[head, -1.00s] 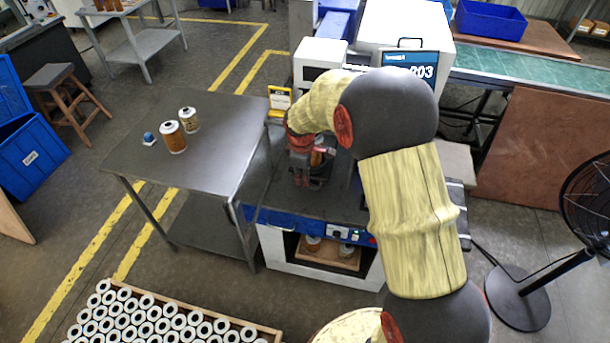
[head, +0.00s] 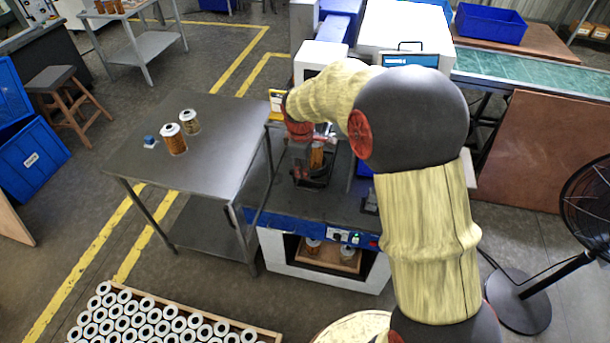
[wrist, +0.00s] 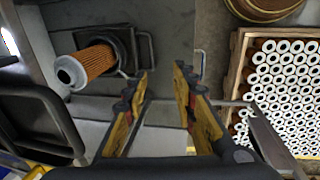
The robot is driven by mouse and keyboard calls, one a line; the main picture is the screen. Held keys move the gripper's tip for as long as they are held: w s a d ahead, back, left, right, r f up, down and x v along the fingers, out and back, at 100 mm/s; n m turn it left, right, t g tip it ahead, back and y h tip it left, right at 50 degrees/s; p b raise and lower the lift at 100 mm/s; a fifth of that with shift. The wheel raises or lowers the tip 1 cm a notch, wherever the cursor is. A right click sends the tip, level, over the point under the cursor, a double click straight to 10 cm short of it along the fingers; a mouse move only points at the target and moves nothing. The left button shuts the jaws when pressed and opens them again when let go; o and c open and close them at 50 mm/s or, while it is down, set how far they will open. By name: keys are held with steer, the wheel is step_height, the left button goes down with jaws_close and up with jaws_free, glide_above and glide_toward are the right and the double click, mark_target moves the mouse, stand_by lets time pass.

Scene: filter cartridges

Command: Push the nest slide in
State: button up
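An orange filter cartridge (wrist: 92,64) with a white end cap sits in a dark nest (wrist: 122,38) at the upper left of the wrist view. In the head view the cartridge (head: 317,155) shows beside my wrist, over the machine's dark deck. A thin metal handle (wrist: 150,45) stands at the nest's right side. My gripper (wrist: 163,82) is open and empty, its two fingers apart, to the right of and below the cartridge in the wrist view. No contact with the nest or handle shows. In the head view my arm hides part of the machine and the fingertips are hard to make out.
A second bent metal handle (wrist: 200,62) stands right of my fingers. A steel table (head: 225,130) with two cartridges is left of the machine. A crate of white-capped cartridges (wrist: 240,75) lies on the floor. A fan (head: 590,190) stands at the right.

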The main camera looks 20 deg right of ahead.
steer(key=shift+s+a+r, duration=0.1)
steer(key=shift+s+r, duration=0.05)
steer(key=shift+r, duration=0.75)
steer(key=shift+s+a+r, duration=0.1)
steer(key=shift+r, duration=0.85)
steer(key=shift+s+a+r, duration=0.1)
steer(key=shift+s+r, duration=0.05)
steer(key=shift+r, duration=0.75)
steer(key=shift+c, duration=0.4)
